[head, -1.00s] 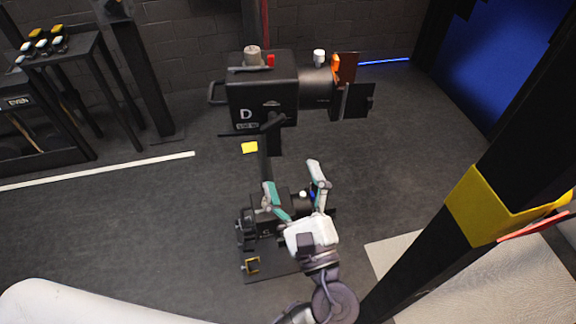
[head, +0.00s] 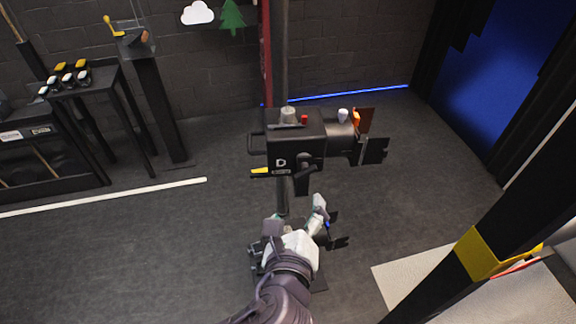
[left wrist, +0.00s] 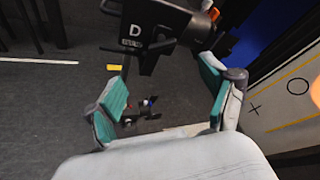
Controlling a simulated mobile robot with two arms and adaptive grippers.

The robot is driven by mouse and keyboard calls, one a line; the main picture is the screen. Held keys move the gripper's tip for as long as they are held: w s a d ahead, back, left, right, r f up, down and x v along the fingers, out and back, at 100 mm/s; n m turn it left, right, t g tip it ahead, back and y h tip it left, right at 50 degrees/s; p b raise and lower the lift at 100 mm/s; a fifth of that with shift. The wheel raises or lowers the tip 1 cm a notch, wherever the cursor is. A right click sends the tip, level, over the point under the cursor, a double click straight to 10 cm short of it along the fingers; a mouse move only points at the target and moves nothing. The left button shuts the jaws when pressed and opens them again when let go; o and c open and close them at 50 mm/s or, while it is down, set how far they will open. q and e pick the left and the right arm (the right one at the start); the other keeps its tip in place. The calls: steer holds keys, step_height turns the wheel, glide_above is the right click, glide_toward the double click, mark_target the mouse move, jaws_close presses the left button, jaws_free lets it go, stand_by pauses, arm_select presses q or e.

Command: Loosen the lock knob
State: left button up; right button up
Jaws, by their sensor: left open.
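A black stage lamp marked D (head: 282,147) stands on a pole beyond my left gripper. A dark knob or lever (head: 304,163) sits on its near side; I cannot tell whether this is the lock knob. A pale grey cap (head: 288,114), a red knob (head: 305,119) and a white knob (head: 343,115) show on top. My left gripper (head: 298,212), white with teal finger pads, is open and empty, below and short of the lamp. The left wrist view shows lamp D (left wrist: 150,30) above the open fingers (left wrist: 163,85). My right gripper is not in view.
A lower black unit (head: 257,250) is mostly hidden behind my left arm. A stand with white and yellow buttons (head: 67,77) is at the left. A black post with a yellow band (head: 482,252) rises at the right. Floor (head: 130,245) at the left is clear.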

arm_select(q)
steer(key=p, duration=0.1)
glide_toward(306, 175)
steer(key=p+x, duration=0.2)
steer(key=x, duration=0.6)
steer(key=shift+w+r, duration=0.1)
steer(key=shift+w, duration=0.05)
steer(key=shift+w+f, duration=0.25)
steer(key=shift+w, duration=0.4)
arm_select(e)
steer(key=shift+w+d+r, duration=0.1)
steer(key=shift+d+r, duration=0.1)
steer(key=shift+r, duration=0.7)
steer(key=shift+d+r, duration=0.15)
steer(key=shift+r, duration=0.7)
arm_select(q)
steer(key=c, duration=1.2)
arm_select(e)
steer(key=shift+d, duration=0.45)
